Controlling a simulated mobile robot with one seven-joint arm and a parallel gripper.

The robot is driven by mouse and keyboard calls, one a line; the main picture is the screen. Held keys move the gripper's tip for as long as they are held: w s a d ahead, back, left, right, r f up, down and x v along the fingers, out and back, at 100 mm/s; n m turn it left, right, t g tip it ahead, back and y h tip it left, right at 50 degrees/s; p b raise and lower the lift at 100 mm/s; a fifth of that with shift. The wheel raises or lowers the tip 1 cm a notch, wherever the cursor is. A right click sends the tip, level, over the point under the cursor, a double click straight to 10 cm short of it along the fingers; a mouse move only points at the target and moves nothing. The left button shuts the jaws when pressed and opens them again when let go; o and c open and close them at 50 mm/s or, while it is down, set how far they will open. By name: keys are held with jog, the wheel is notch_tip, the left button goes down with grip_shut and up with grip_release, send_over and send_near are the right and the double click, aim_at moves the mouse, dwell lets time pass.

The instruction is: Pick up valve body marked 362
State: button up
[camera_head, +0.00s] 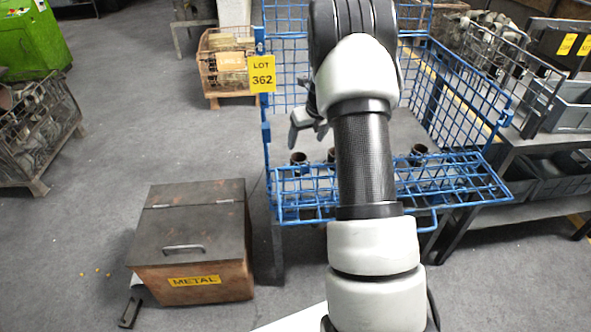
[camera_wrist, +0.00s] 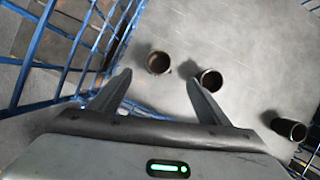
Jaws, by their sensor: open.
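A yellow tag reading LOT 362 (camera_head: 262,75) hangs on the left side of the blue wire cage (camera_head: 466,160). Inside stand several dark, hollow valve bodies; no number is readable on them. In the head view I see a left one (camera_head: 298,159), a middle one (camera_head: 331,155) partly behind my arm, and a right one (camera_head: 419,154). The wrist view shows three: one (camera_wrist: 158,62) beyond the gap between my fingertips, one (camera_wrist: 210,80) by the right fingertip, and one (camera_wrist: 289,128) lower right. My gripper (camera_wrist: 158,78) is open and empty; my arm partly hides it in the head view.
Cage wires (camera_wrist: 75,45) run close by the gripper's left. A metal-marked box (camera_head: 190,245) stands on the floor at left. A bench with grey bins (camera_head: 570,105) is at right. A wooden-based crate (camera_head: 228,65) stands behind. Floor at left is mostly clear.

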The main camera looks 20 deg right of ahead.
jog(key=b, duration=0.2)
send_near(299, 158)
jog(key=f, duration=0.2)
jog(key=shift+s+a+f, duration=0.3)
jog(key=shift+a+f, duration=0.05)
jog(key=shift+a, duration=0.05)
jog(key=b+x, duration=0.1)
jog(key=x, duration=0.4)
jog(key=shift+a+f, duration=0.1)
jog(key=shift+a, duration=0.05)
jog(key=c, duration=1.4)
jog(key=shift+c, duration=0.2)
